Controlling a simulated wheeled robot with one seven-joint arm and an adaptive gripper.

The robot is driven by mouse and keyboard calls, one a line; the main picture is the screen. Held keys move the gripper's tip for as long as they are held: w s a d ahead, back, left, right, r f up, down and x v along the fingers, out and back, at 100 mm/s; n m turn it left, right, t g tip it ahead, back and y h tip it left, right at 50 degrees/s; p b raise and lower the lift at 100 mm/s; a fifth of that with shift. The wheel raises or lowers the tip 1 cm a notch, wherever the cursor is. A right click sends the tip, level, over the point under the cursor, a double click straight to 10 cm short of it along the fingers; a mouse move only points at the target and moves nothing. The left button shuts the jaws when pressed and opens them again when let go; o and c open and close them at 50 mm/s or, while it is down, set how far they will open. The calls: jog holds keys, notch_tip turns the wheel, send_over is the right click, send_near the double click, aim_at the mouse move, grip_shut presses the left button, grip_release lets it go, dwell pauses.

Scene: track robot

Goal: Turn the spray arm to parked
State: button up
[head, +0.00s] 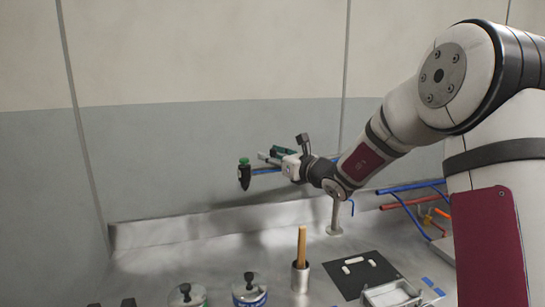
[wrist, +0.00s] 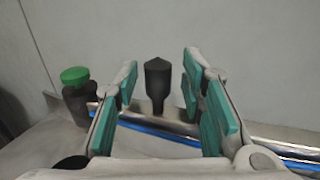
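The spray arm is a blue-striped steel tube (wrist: 165,133) running roughly level in front of the wall; part of its blue length (head: 266,170) shows in the head view. A black end piece with a green knob (head: 244,161) is at its left end; the knob also shows at left in the wrist view (wrist: 75,75). An upright black peg (wrist: 157,88) stands at the tube. My gripper (head: 274,156) is open at the tube; in the wrist view, its teal-padded fingers (wrist: 160,78) are on either side of the peg, with gaps. The gripper hides the peg in the head view.
A metal post (head: 335,216) stands on the steel counter (head: 225,262). In front are a wooden-handled tool in a cup (head: 301,278), two lidded pots (head: 250,290), a black mat (head: 345,275) and a tray (head: 393,295). Blue and red pipes (head: 405,203) are at right.

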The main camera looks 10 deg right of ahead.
jog(key=shift+s, duration=0.1)
jog(key=v, duration=1.1)
jog(key=shift+s+d, duration=0.2)
jog(key=shift+s, duration=0.15)
